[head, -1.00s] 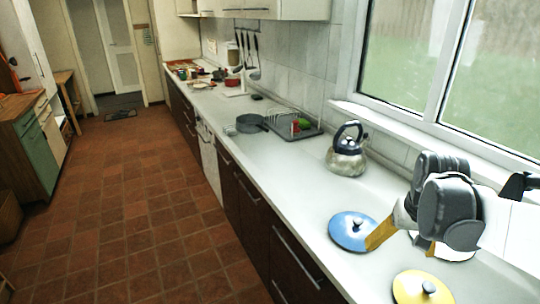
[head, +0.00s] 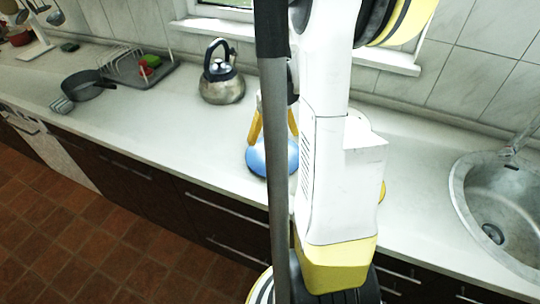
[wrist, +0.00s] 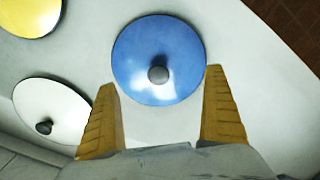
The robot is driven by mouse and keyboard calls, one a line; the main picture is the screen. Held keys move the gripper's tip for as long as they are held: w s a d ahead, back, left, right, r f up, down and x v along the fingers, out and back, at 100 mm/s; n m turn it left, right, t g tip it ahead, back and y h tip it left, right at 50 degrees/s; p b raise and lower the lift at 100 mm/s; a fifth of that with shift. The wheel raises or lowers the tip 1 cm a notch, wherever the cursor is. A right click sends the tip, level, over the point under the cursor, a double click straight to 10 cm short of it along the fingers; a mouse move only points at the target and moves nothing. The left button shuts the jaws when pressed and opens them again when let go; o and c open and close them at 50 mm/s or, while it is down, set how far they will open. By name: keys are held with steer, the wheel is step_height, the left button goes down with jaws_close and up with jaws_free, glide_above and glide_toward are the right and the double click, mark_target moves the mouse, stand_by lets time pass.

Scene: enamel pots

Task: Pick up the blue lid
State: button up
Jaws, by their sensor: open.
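The blue lid (head: 262,160) lies on the pale counter, partly hidden by my arm in the head view. In the wrist view the whole blue lid (wrist: 135,60) shows, with its dark round knob (wrist: 158,75) near the middle. My gripper (head: 273,136) is above the lid, with its yellow fingers pointing down. In the wrist view my gripper (wrist: 162,80) is open, and the knob appears between the two fingertips. Nothing is held. The gap in height between fingertips and lid is hard to tell.
A white lid (wrist: 55,110) and a yellow lid (wrist: 28,14) lie beside the blue one. A kettle (head: 222,88) stands behind to the left, a pan (head: 88,90) further left. A sink (head: 500,215) is at the right. The counter left of the lid is clear.

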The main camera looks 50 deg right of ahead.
mark_target(274, 146)
steer(key=f+b, duration=0.1)
steer(key=f, duration=0.1)
steer(key=f+b, duration=0.1)
steer(key=f, duration=0.1)
steer(key=f+b, duration=0.1)
steer(key=f, duration=0.1)
steer(key=shift+w+d+f, duration=0.1)
steer(key=shift+d+f, duration=0.05)
steer(key=shift+d, duration=0.15)
steer(key=shift+a, duration=0.1)
steer(key=c, duration=2.1)
